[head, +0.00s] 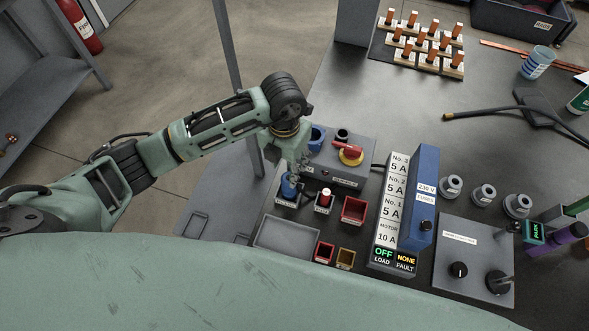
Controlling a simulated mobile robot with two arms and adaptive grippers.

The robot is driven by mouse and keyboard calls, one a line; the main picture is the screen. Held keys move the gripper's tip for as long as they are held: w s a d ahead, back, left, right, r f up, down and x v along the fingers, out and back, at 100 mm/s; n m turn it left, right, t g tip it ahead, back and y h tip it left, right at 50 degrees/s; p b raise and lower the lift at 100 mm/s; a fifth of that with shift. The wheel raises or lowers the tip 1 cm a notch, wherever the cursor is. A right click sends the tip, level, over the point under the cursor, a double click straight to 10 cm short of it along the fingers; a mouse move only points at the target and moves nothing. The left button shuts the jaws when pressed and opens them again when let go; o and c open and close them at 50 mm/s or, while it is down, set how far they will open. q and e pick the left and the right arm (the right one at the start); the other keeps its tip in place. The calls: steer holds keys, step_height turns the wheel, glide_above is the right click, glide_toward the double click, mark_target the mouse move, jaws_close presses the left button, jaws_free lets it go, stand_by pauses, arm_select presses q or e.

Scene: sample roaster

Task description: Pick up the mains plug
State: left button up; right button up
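My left gripper (289,171) points down over a small blue piece (289,187), which stands in a labelled dark holder. The blue piece looks like the mains plug, but I cannot be sure. The gripper's fingers hide its top, and I cannot tell whether they touch it or are closed on it. Behind the gripper is a grey box (345,178) with a red and yellow switch (348,153) and a blue round fitting (317,136), which may be a socket. My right gripper is not in view.
Beside the holder are a red-topped white piece (325,197), red bin (353,209) and grey tray (287,240). A black cable (500,110) lies farther back.

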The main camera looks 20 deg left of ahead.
mark_target(286, 176)
arm_select(q)
steer(key=shift+f, duration=0.35)
steer(key=f, duration=0.1)
steer(key=f+p, duration=0.1)
steer(key=f, duration=0.1)
steer(key=shift+s+f, duration=0.25)
steer(key=shift+f, duration=0.05)
steer(key=shift+w+f+p, duration=0.2)
steer(key=shift+f+p, duration=0.2)
steer(key=shift+f, duration=1.2)
steer(key=c, duration=0.8)
steer(key=shift+r, duration=0.1)
jaws_close()
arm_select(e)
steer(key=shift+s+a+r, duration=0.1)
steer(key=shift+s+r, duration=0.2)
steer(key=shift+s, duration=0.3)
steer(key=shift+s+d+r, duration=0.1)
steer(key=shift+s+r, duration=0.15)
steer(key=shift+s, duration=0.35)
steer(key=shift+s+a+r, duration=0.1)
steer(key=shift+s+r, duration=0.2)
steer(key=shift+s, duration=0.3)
